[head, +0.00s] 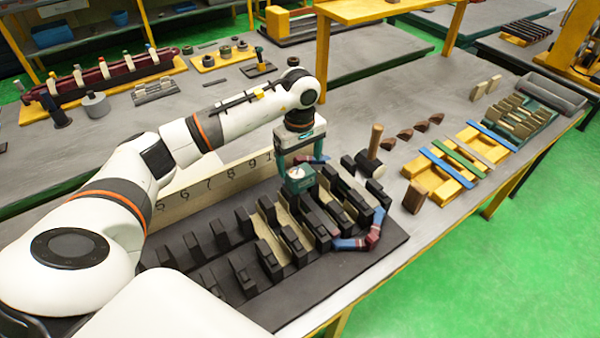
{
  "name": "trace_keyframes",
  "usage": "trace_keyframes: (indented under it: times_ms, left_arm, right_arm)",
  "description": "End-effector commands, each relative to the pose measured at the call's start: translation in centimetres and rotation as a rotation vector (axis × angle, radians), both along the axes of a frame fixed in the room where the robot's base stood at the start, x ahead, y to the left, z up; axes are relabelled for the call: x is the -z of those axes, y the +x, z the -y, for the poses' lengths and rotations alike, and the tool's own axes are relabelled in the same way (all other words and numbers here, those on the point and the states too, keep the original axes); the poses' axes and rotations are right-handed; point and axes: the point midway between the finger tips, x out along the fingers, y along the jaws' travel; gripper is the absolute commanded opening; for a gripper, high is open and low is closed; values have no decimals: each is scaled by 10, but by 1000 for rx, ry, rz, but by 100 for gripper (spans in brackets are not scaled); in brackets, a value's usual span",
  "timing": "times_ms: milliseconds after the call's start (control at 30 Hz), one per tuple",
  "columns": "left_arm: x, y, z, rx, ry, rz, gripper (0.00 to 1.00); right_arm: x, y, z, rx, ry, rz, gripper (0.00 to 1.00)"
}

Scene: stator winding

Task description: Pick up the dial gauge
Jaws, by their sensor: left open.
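The dial gauge (299,175) is a small teal block with a round white face. It sits among the black slotted blocks on the dark base plate (376,240), near the far edge. My left gripper (302,163) points down right over it. Its two teal fingers are apart, with the gauge between or just below them. I cannot tell whether the fingers touch the gauge. The gauge's lower part is partly hidden by the blocks around it. My right gripper is not in view.
A red and blue coil (352,243) lies around the base plate's right end. A numbered board (215,187) stands behind the plate. A wooden-handled mallet (373,155), a brown block (414,197) and yellow racks (440,180) stand to the right.

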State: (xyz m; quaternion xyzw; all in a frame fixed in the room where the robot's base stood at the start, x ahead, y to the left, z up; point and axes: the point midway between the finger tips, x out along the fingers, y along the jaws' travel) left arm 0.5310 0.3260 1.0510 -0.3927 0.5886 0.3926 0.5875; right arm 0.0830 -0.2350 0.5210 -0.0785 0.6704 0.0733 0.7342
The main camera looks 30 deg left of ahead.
Motion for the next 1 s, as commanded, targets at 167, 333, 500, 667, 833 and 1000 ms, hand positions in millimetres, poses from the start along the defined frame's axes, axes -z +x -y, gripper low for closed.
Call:
trace_keyframes:
  times_ms: [167, 333, 500, 667, 833, 1000]
  left_arm:
    - [12, -2, 1, -1, -1, -4, 85]
    - [39, -4, 3, -2, -2, -4, 85]
    - [54, -3, 3, -1, 0, 0, 85]
    - [56, -2, 2, 0, 1, 1, 85]
    - [55, -2, 2, 0, 1, 1, 67]
    - [55, -2, 2, -1, 1, 1, 40]
  right_arm:
    - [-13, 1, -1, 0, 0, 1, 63]
    - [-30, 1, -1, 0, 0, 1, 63]
    - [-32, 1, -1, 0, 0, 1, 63]
    - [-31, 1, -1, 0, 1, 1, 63]
    - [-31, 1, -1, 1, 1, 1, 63]
    - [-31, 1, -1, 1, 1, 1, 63]
